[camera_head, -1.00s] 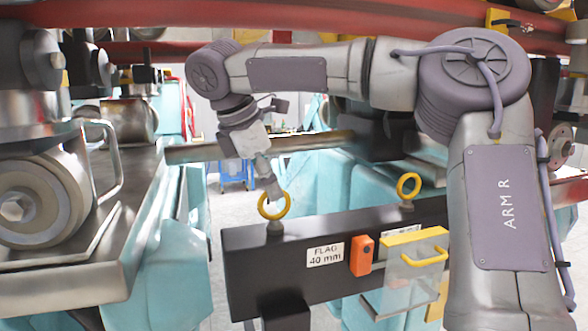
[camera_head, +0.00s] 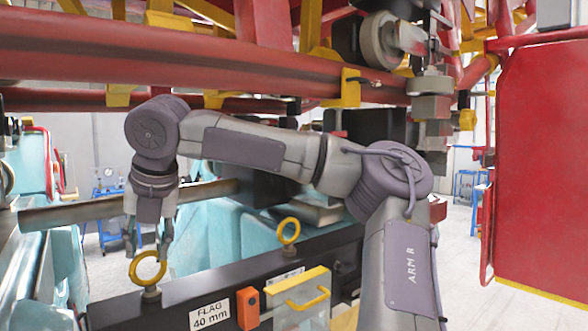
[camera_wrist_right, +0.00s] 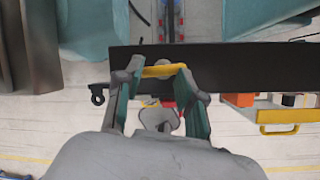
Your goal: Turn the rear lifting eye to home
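Two yellow ring-shaped lifting eyes stand upright on a dark beam (camera_head: 180,294): a nearer one (camera_head: 148,268) at the left and a farther one (camera_head: 289,230). I cannot tell by any label which is the rear one. My right gripper (camera_head: 147,252) points down over the nearer eye, fingers apart, one at each side of the ring's top. In the right wrist view this eye (camera_wrist_right: 163,70) shows edge-on as a yellow bar between the fingertips of my right gripper (camera_wrist_right: 160,75). Whether the fingers touch it is unclear. My left gripper is out of view.
A "FLAG 40 mm" label (camera_head: 209,315), an orange block (camera_head: 248,308) and a clear box with a yellow handle (camera_head: 302,300) are on the beam's front. Red rails (camera_head: 200,60) cross above my arm. A red panel (camera_head: 540,170) stands at the right.

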